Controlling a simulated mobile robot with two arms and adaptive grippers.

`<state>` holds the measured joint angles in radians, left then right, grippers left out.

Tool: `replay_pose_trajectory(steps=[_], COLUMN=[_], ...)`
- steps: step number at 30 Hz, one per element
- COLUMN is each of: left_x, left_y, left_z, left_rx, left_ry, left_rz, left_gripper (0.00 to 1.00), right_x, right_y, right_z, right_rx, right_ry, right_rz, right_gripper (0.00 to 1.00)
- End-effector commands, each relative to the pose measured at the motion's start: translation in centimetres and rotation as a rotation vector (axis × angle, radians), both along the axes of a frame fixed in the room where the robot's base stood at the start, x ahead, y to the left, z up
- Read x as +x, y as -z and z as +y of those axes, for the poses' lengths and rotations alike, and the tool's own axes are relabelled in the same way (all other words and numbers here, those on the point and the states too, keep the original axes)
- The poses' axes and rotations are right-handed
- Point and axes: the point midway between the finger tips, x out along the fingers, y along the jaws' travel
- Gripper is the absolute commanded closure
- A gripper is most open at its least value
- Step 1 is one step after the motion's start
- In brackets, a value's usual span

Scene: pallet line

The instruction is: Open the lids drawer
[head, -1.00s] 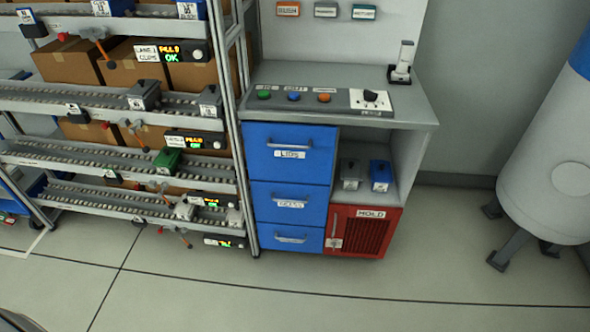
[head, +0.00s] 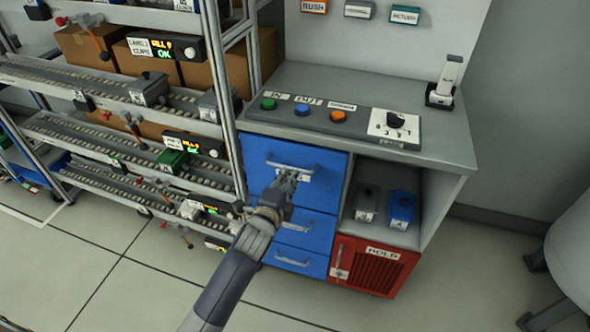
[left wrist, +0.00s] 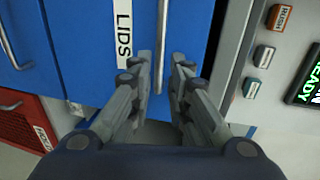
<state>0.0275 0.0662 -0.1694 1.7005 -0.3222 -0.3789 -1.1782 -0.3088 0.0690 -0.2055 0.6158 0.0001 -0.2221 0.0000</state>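The lids drawer (head: 258,150) is the top blue drawer of the cabinet. Its front looks flush with the drawers below, so it appears closed. It has a silver bar handle (head: 300,167) above a white LIDS label, which my gripper partly covers. My left gripper (head: 287,178) is in front of this drawer, close to the handle. In the left wrist view, the two fingers of my left gripper (left wrist: 161,72) are apart, with the handle (left wrist: 162,28) lined up between their tips. I cannot tell if they touch it. My right gripper is not in view.
Two more blue drawers (head: 300,262) sit below, with a red HOLD door (head: 375,268) to their right. A roller rack (head: 110,140) stands close on the left. A white tank is at the right edge.

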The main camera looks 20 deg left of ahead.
Motion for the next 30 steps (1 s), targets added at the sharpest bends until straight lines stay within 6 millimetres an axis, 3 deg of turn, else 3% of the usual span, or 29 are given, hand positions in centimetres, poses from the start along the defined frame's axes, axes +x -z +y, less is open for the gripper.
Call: replay_pose_trajectory(steps=[6,12,23,24,26,30], left_x=[3.8,5.7,6.1,6.1,6.1,6.1], left_y=[0.8,1.2,1.3,1.3,1.3,1.3], left_z=[-0.2,-0.2,-0.3,-0.3,-0.3,-0.2], left_rx=[-0.002,-0.003,-0.002,-0.002,-0.002,-0.002], left_ry=[0.000,0.000,0.001,0.001,0.001,0.001], left_rz=[0.000,0.001,0.001,0.001,0.001,0.001], left_gripper=[0.83,0.83,0.83,0.85,0.98,1.00], right_x=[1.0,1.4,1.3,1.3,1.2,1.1], right_y=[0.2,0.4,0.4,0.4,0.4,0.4], right_z=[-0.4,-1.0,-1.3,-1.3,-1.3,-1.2], right_rx=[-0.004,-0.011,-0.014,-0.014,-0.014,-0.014], right_ry=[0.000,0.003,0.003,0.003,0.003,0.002], right_rz=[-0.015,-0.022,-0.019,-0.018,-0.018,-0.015], right_gripper=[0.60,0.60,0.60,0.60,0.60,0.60])
